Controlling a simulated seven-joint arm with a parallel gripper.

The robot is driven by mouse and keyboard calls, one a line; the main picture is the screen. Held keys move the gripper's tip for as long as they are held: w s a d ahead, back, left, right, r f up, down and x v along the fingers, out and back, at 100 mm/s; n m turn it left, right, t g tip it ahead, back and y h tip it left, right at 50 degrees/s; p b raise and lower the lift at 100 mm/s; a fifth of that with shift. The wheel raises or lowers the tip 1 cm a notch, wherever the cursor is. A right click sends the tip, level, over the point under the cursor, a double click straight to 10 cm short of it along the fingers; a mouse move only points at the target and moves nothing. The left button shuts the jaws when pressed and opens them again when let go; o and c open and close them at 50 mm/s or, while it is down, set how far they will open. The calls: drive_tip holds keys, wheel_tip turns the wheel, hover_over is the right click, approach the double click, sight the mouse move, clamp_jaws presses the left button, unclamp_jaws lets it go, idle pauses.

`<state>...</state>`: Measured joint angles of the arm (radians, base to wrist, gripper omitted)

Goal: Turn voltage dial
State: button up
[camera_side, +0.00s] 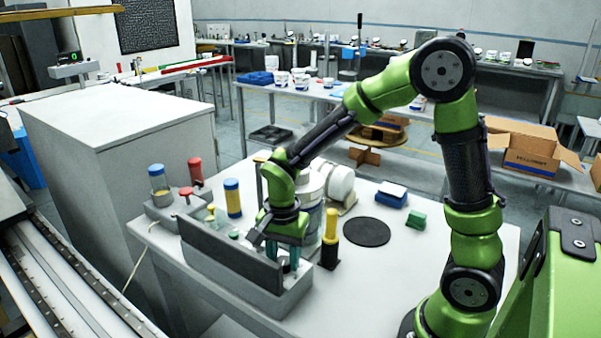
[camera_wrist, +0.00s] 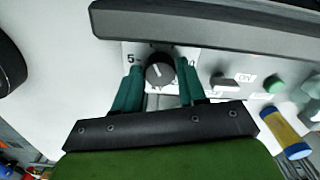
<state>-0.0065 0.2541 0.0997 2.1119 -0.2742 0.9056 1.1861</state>
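The voltage dial (camera_wrist: 160,71) is a round black knob with a white pointer line, on a white scale plate marked 5 on the left and 0 on the right. In the wrist view my gripper (camera_wrist: 160,76) has its two teal fingers on either side of the dial, with a narrow gap on each side. It looks open and around the knob, not pressed on it. In the side view my gripper (camera_side: 284,262) points down at the grey control box (camera_side: 268,303), behind its dark upright panel (camera_side: 228,256).
In the wrist view a dark switch (camera_wrist: 224,80) and a green button (camera_wrist: 274,84) sit right of the dial. A yellow-and-black cylinder (camera_side: 330,238) stands close beside my gripper. A blue-and-yellow cylinder (camera_side: 232,198) stands behind the box. A black disc (camera_side: 367,232) lies on the table.

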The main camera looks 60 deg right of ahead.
drive_tip(key=c, duration=0.5)
drive_tip(key=shift+c, duration=0.2)
drive_tip(key=shift+n, duration=0.4)
drive_tip(key=n, duration=0.3)
drive_tip(key=shift+n, duration=0.4)
drive_tip(key=n, duration=1.6)
drive_tip(key=shift+n, duration=0.4)
drive_tip(key=o, duration=1)
